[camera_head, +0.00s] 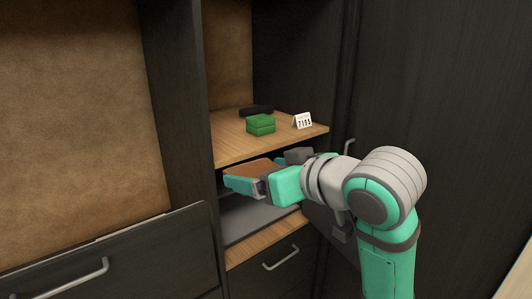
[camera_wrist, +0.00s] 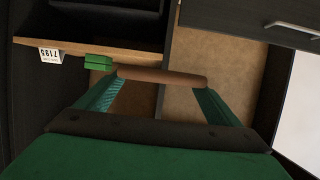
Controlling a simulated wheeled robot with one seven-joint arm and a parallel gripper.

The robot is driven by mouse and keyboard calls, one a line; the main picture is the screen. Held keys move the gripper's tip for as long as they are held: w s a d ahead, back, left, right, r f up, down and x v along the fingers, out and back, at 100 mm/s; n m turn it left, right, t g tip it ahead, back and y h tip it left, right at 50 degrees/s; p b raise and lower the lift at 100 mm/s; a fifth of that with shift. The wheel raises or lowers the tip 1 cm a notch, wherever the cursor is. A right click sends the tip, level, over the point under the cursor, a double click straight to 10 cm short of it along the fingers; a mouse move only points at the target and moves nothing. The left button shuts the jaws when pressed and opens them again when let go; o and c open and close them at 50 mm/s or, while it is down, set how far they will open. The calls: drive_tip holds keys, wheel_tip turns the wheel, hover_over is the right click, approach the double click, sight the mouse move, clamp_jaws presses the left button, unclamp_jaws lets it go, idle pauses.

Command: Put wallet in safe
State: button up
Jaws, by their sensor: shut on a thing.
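The brown wallet (camera_head: 258,168) is held between the fingers of my gripper (camera_head: 264,170), in front of the opening below the wooden shelf. In the wrist view the wallet (camera_wrist: 160,76) spans the gap between the two green fingers of my gripper (camera_wrist: 158,82), seen edge-on. A grey box-like body in the lower compartment, which looks like the safe (camera_head: 260,216), lies below and behind my gripper. Its upper part and inside are largely hidden by my gripper. A dark panel (camera_head: 332,224) stands out at its right, partly behind my arm; it may be the safe's door.
The wooden shelf (camera_head: 228,142) just above my gripper bears a green box (camera_head: 261,124), a dark object (camera_head: 256,110) and a white number card (camera_head: 303,121). A drawer with a handle (camera_head: 281,257) is below. A dark cabinet wall (camera_head: 440,100) stands at the right.

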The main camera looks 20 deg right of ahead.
drive_tip(key=s+a+f+m+h, duration=0.1)
drive_tip(key=a+f, duration=0.4)
drive_tip(key=f, duration=1.9)
drive_tip(key=s+a+f+m+h, duration=0.1)
drive_tip(key=a+f, duration=0.4)
drive_tip(key=f, duration=1.9)
drive_tip(key=s+a+f+m+h, duration=0.1)
drive_tip(key=a+f, duration=0.4)
drive_tip(key=f, duration=1.9)
drive_tip(key=shift+s+a+m+t+h, duration=0.15)
drive_tip(key=shift+s+m+t+h, duration=0.15)
drive_tip(key=shift+s+h, duration=0.45)
drive_tip(key=shift+f, duration=0.1)
